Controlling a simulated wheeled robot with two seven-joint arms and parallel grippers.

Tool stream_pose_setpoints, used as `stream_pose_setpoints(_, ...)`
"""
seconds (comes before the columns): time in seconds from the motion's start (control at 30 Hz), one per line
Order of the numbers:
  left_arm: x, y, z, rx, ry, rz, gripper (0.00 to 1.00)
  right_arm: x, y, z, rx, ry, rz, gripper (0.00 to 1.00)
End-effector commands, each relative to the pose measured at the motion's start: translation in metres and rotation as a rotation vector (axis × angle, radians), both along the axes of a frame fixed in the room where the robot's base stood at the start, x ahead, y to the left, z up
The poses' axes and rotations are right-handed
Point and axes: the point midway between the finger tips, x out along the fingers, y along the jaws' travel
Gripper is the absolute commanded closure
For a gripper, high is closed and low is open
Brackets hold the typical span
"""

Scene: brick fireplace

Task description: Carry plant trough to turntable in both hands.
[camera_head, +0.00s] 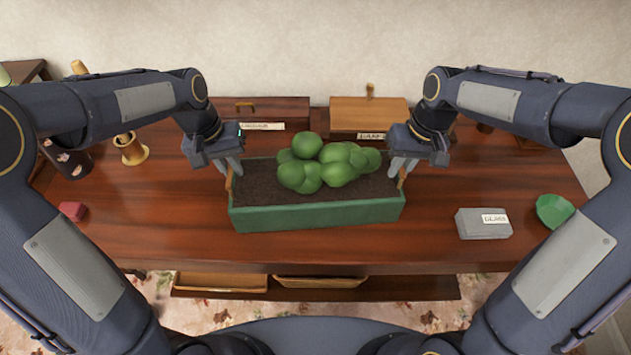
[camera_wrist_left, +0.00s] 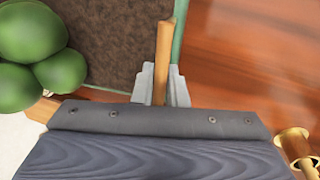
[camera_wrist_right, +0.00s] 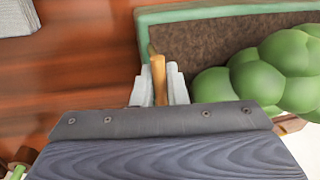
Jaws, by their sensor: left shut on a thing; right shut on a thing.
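The plant trough (camera_head: 315,215) is a long green box of dark soil with several round green bushes, in the middle of the table. It looks level; I cannot tell whether it touches the table. My left gripper (camera_head: 230,166) is shut on the wooden handle at its left end, and this handle (camera_wrist_left: 164,55) stands between the fingers in the left wrist view. My right gripper (camera_head: 403,167) is shut on the right-end handle, and that handle (camera_wrist_right: 158,80) shows between the fingers in the right wrist view. I cannot make out a turntable.
Two wooden boxes with labels, a dark one (camera_head: 280,108) and a lighter one (camera_head: 368,112), stand behind the trough. A grey labelled box (camera_head: 483,224) and a green bowl (camera_head: 554,210) lie right.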

Motion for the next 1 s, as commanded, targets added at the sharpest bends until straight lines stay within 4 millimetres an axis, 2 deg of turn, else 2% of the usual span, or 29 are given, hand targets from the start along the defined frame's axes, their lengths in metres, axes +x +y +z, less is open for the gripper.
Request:
stream_pose_setpoints(0.33, 0.002, 0.0, 0.01, -0.002, -0.006, 0.001, 1.0, 0.001, 0.0, 0.01, 0.0, -0.006, -0.001, 1.0)
stream_pose_setpoints(0.8, 0.001, 0.0, 0.048, -0.001, -0.005, 0.001, 1.0, 0.001, 0.0, 0.048, 0.0, -0.005, -0.001, 1.0)
stream_pose_setpoints(1.0, 0.001, 0.0, 0.053, -0.001, -0.005, 0.001, 1.0, 0.001, 0.0, 0.053, 0.0, -0.005, -0.001, 1.0)
